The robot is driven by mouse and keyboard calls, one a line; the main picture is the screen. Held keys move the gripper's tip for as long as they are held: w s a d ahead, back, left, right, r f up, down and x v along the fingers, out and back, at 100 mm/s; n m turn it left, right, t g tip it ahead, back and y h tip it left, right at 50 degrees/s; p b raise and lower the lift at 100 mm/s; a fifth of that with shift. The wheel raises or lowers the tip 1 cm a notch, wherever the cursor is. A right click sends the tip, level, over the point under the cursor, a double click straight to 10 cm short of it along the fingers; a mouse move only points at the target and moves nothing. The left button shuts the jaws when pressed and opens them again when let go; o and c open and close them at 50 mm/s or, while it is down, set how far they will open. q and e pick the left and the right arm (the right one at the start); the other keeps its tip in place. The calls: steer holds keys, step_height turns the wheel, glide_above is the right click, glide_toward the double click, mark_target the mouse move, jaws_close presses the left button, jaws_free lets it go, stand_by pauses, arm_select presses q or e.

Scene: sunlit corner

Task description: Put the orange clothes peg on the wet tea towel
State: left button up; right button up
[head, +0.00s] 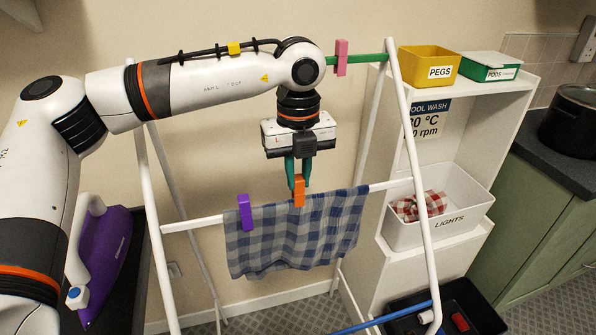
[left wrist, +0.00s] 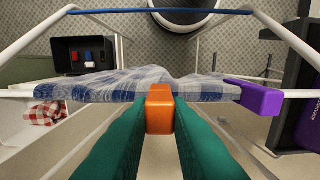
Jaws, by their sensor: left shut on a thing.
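The orange clothes peg (head: 299,191) is upright at the top edge of the blue and grey checked tea towel (head: 296,236), which hangs over a white rail of the drying rack. My left gripper (head: 298,180) points down and is shut on the peg's upper part. In the left wrist view the peg (left wrist: 160,108) sits between the green fingers, against the towel (left wrist: 110,88). How far its jaws go over the rail is hidden. A purple peg (head: 245,213) is on the towel's left corner. My right gripper is not in view.
A pink peg (head: 342,57) is on the green upper rail. A LIGHTS bin (head: 440,222) holds a red checked cloth. A purple iron (head: 105,255) stands at left.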

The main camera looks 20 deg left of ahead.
arm_select(q)
steer(key=shift+w+a+f+b, duration=0.1)
steer(key=shift+w+f+b, duration=0.1)
steer(key=shift+f+b, duration=0.8)
steer(key=shift+f, duration=0.1)
stand_by(0.3)
steer(key=o, duration=0.8)
steer(key=shift+r+p, duration=2.2)
steer(key=shift+r, duration=1.35)
